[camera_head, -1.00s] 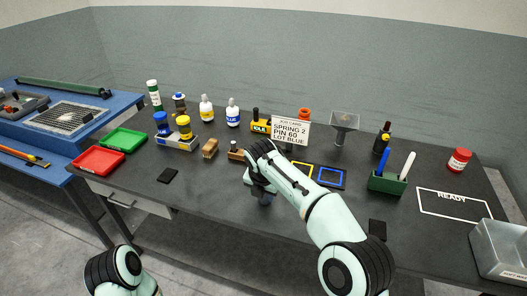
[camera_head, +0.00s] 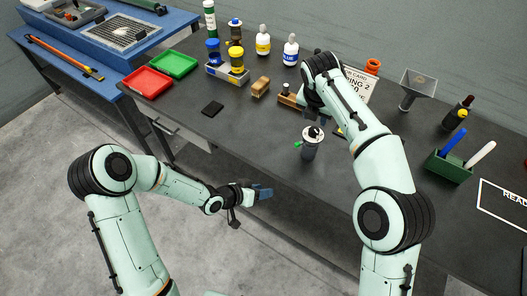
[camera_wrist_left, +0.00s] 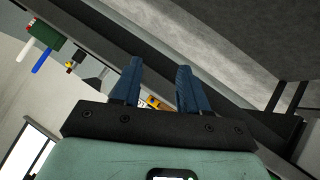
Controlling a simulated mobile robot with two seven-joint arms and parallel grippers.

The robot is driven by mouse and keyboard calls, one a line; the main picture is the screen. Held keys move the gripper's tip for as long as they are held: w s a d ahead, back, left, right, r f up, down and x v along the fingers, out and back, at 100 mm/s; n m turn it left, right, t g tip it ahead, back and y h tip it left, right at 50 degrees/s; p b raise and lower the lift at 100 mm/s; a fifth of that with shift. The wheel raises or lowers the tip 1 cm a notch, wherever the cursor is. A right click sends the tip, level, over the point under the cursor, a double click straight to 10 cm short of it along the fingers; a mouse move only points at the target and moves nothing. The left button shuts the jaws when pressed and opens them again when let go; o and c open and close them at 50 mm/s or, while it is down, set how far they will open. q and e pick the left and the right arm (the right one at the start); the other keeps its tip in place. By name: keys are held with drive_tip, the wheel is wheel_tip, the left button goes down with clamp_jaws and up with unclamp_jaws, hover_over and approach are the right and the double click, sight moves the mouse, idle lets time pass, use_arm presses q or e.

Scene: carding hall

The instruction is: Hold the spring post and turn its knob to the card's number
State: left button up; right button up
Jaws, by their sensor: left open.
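The spring post (camera_head: 309,148) is a grey upright cylinder with a dark top and a small green piece at its left side, standing near the table's front edge. My left gripper (camera_head: 264,193) is open and empty, below and left of the post, off the table's front edge. Its blue fingers show apart in the left wrist view (camera_wrist_left: 157,84). My right gripper (camera_head: 314,112) is just behind the post, mostly hidden by its own wrist; its jaws cannot be made out. The white job card (camera_head: 358,86) is partly covered by my right arm; "ING 2" and a "0" show.
On the dark table (camera_head: 255,128) are a brown block (camera_head: 260,87), white bottles, a red tray (camera_head: 147,82), a green tray (camera_head: 174,64), a black pad (camera_head: 212,108), a funnel stand (camera_head: 415,85) and a green pen holder (camera_head: 447,167). The table's front left is mostly clear.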

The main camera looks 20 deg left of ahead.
sight(296, 147)
use_arm(q)
drive_tip(key=w+r+m+t+h, duration=0.1)
drive_tip(key=w+r+m, duration=0.15)
drive_tip(key=r, duration=0.55)
drive_tip(key=w+r+m+t+h, duration=0.1)
drive_tip(key=w+r+m, duration=0.1)
drive_tip(key=r+m, duration=0.35)
drive_tip(key=shift+n, duration=0.5)
drive_tip(key=x, duration=0.4)
drive_tip(key=r+x, duration=0.1)
drive_tip(key=x, duration=0.7)
drive_tip(key=shift+w+d+r, duration=0.15)
drive_tip(key=shift+w+d, duration=0.15)
drive_tip(key=shift+d, duration=0.05)
clamp_jaws()
